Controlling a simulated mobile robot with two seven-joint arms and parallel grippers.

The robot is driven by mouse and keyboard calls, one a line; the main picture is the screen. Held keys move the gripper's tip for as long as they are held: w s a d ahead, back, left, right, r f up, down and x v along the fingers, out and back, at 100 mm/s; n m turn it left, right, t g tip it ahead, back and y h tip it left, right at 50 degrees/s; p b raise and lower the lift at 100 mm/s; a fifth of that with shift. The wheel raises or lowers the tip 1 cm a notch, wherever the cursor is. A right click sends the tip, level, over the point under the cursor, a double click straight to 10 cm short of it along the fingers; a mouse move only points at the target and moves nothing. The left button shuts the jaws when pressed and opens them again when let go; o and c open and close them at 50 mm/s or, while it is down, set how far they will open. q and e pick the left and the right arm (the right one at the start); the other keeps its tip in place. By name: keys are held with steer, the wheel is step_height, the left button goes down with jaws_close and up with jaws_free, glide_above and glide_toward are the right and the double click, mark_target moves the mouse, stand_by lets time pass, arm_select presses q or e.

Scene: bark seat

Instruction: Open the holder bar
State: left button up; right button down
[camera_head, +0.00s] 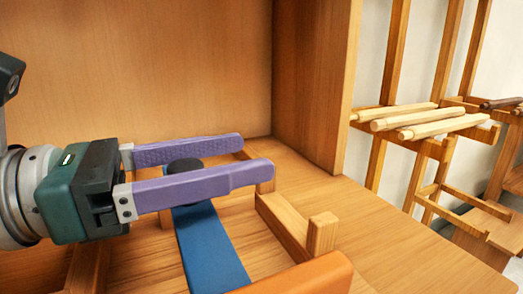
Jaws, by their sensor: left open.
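A blue bar (210,249) runs from the lower middle of the picture back under my gripper. A round black knob (186,166) stands at its far end; I take this bar to be the holder bar. My left gripper (256,158) comes in from the left with two purple fingers. The fingers are open, one on the far side and one on the near side of the knob. The near finger hides part of the knob and bar, and I cannot tell whether either finger touches the knob. My right gripper is not in view.
A wooden frame with a short upright post (322,234) stands right of the bar. An orange piece (305,278) lies at the bottom edge. Wooden panels close the back and right. A rack with pale wooden rods (400,118) stands beyond. The wooden surface (400,240) at right is clear.

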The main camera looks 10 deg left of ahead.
arm_select(q)
steer(key=shift+c, duration=0.4)
jaws_close()
stand_by(0.9)
